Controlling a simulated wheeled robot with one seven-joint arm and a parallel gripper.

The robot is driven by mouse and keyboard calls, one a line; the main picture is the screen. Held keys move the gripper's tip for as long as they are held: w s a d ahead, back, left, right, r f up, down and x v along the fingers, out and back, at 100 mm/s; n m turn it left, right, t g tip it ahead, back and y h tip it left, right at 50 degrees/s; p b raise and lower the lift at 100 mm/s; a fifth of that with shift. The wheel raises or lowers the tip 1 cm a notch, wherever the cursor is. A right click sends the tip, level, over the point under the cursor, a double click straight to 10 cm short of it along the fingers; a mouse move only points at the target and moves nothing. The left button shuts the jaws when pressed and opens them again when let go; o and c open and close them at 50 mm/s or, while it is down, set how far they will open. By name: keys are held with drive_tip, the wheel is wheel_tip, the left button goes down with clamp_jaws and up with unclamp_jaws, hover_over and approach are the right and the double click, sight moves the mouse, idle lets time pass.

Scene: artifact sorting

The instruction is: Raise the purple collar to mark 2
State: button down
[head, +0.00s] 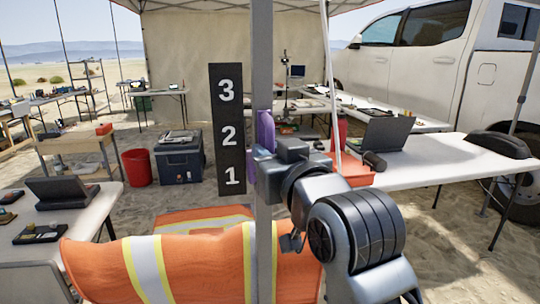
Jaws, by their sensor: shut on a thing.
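The purple collar (265,130) is on the grey upright pole (263,60) in the middle of the head view. Its visible upper part is level with mark 2 on the black board (226,110), which carries white numbers 3, 2 and 1 from top to bottom. My gripper (262,165) is at the pole, between the heights of marks 2 and 1, and is shut on the collar. The gripper and pole hide the collar's lower part and the exact grip.
An orange safety vest (200,268) hangs low in front, across the pole's foot. A white table (440,168) with a laptop (388,133) stands at right. A left table (60,215) holds devices. A red bucket (137,167) and dark cooler (180,160) stand on sand behind.

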sight(270, 122)
wheel_tip(270, 122, up, 7)
drive_tip(key=p, duration=0.4)
drive_tip(key=shift+r, duration=0.15)
drive_tip(key=c, duration=1.2)
unclamp_jaws()
drive_tip(key=shift+f, duration=0.2)
drive_tip(key=b+v, duration=0.1)
drive_tip(key=v, duration=0.6)
drive_tip(key=shift+s+d, duration=0.2)
drive_tip(key=shift+s, duration=0.15)
